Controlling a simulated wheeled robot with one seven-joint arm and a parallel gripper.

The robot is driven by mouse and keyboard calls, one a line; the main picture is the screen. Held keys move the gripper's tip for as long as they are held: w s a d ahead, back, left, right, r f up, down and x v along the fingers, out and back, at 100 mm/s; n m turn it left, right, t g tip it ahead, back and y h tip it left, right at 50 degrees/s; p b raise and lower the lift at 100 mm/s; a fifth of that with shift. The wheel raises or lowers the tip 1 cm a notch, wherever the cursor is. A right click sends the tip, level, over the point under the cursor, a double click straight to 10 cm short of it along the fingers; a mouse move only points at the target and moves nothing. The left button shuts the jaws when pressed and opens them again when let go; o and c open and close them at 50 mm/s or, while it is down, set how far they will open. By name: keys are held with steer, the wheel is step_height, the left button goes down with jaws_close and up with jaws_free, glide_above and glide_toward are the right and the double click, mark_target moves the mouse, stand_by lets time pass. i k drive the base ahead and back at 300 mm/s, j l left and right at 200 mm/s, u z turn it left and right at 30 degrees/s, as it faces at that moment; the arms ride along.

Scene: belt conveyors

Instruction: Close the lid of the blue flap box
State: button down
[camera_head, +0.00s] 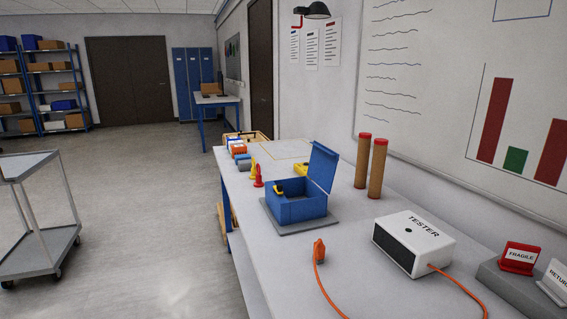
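The blue flap box (302,208) stands on a grey base plate (297,226) on the long white workbench. Its lid (322,166) is open and stands up, leaning slightly, along the right side of the box. A small yellow and black item (279,189) shows at the box's left rim; whether it is part of the box or lies in it I cannot tell. My gripper and arm are not in view.
Right of the box on the bench (262,255) are two brown tubes with red caps (378,170), a white tester (414,241) and its orange cable with plug (319,252). Small red and yellow items (258,176) stand left. A grey cart (38,225) is on the floor.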

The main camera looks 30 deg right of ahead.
mark_target(321, 168)
steer(key=j+u, duration=0.25)
steer(key=i+j+u, duration=0.2)
steer(key=j, duration=0.2)
steer(key=j+u, duration=0.25)
steer(key=i+j+u, duration=0.2)
steer(key=j, duration=0.2)
steer(key=i+j+u, duration=0.35)
steer(key=i+j, duration=0.3)
steer(key=i+z, duration=0.35)
steer(key=i+j+z, duration=0.15)
steer(key=z, duration=0.25)
steer(key=i+l+z, duration=0.15)
steer(key=i+z, duration=0.15)
steer(key=z, duration=0.15)
steer(key=i+z, duration=0.45)
steer(key=i+j+z, duration=0.1)
steer(key=i+z, duration=0.15)
steer(key=z, duration=0.25)
steer(key=i+j+z, duration=0.2)
steer(key=z, duration=0.25)
steer(key=i, duration=0.1)
